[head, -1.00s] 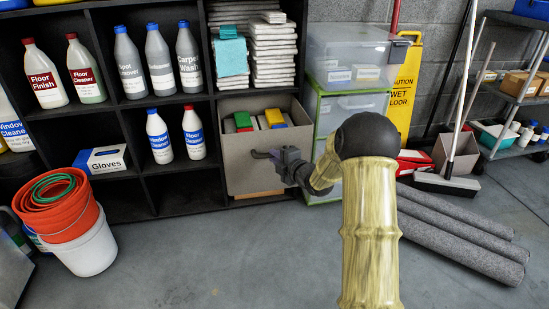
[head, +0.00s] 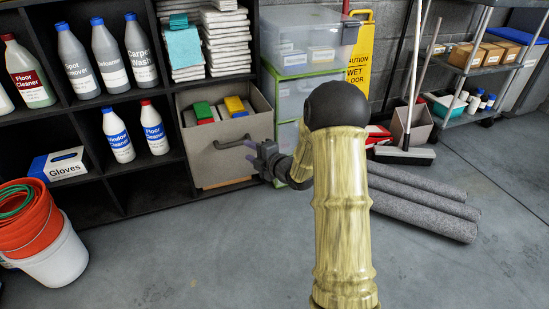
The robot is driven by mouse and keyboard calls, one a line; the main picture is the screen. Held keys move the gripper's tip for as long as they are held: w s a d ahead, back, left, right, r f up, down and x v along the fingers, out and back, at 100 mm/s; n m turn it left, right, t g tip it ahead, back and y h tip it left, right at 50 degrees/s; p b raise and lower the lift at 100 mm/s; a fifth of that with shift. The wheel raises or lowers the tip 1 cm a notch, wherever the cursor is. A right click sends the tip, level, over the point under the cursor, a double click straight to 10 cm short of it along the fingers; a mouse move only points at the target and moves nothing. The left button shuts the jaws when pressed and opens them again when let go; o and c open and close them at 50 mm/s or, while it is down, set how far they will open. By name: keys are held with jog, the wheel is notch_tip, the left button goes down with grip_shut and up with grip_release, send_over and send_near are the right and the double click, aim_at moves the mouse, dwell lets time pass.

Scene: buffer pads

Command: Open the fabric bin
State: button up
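The fabric bin (head: 222,166) is a grey-beige box in the lower right cubby of the black shelf. It stands partly pulled out, its open top showing red, green, yellow and grey items inside. Its dark strap handle (head: 232,143) is on the upper front face. My gripper (head: 246,151) is just in front of the bin, at the right end of the handle. Its fingers look apart, with nothing clearly between them. Whether a finger touches the handle is not clear.
Clear plastic drawers (head: 297,95) stand right of the bin. Grey rolls (head: 425,205) lie on the floor at right. An orange and white bucket (head: 55,255) stands at left. The floor (head: 190,250) in front of the bin is clear.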

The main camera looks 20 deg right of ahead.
jog(key=p+v, duration=0.3)
jog(key=v, duration=0.8)
jog(key=shift+d, duration=0.15)
jog(key=s+a+r+m+g+h+p, duration=0.3)
jog(key=s+a+r+m+g+p, duration=0.25)
jog(key=s+r+m+p, duration=0.45)
jog(key=s+a+r+m+g+h+p, duration=0.35)
jog(key=s+r+m+g+p, duration=0.4)
jog(key=s+m, duration=0.4)
notch_tip(320, 180, up, 37)
jog(key=p, duration=3.5)
jog(key=shift+w+f+t+p, duration=0.2)
jog(key=shift+t+p, duration=0.1)
jog(key=shift+t, duration=0.1)
jog(key=shift+w+a, duration=0.1)
jog(key=shift+a, duration=0.05)
